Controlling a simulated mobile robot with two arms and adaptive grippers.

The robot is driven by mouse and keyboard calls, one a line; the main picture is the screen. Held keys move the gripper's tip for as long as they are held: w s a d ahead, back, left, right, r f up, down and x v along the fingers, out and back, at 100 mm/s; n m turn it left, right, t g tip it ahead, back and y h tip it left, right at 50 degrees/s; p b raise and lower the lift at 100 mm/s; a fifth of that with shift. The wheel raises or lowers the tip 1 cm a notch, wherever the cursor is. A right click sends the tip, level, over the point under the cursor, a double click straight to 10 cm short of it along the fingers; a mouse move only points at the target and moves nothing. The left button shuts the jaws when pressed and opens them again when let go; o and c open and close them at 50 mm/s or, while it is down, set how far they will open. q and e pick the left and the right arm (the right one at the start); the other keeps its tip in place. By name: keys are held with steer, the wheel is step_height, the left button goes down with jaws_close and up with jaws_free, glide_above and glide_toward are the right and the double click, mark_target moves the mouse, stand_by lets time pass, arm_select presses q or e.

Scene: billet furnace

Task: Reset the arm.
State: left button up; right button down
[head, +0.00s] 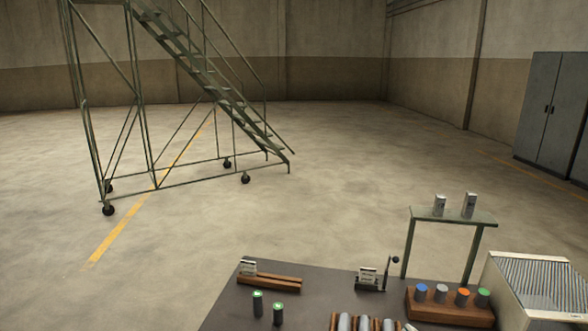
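Neither of my grippers shows in the head view. A small dark device with a thin lever (388,271) stands at the back of the dark table (230,305). The lever rises, leaning slightly right, and ends in a black ball knob (396,260). Nothing touches the lever.
A wooden rail (269,280) and two green-topped cylinders (258,304) are at the table's left. A wooden block (420,309) with coloured caps, a green stand (453,216) and a ribbed box (535,290) are right. Beyond, a wheeled staircase (190,110) and grey cabinet (551,110) flank open floor.

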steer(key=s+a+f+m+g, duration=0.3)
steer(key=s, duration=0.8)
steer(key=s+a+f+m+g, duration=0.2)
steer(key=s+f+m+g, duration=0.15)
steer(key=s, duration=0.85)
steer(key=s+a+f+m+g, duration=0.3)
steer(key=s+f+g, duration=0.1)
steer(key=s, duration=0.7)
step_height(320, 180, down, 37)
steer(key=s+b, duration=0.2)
steer(key=b, duration=1)
arm_select(q)
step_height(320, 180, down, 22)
steer(key=b, duration=1)
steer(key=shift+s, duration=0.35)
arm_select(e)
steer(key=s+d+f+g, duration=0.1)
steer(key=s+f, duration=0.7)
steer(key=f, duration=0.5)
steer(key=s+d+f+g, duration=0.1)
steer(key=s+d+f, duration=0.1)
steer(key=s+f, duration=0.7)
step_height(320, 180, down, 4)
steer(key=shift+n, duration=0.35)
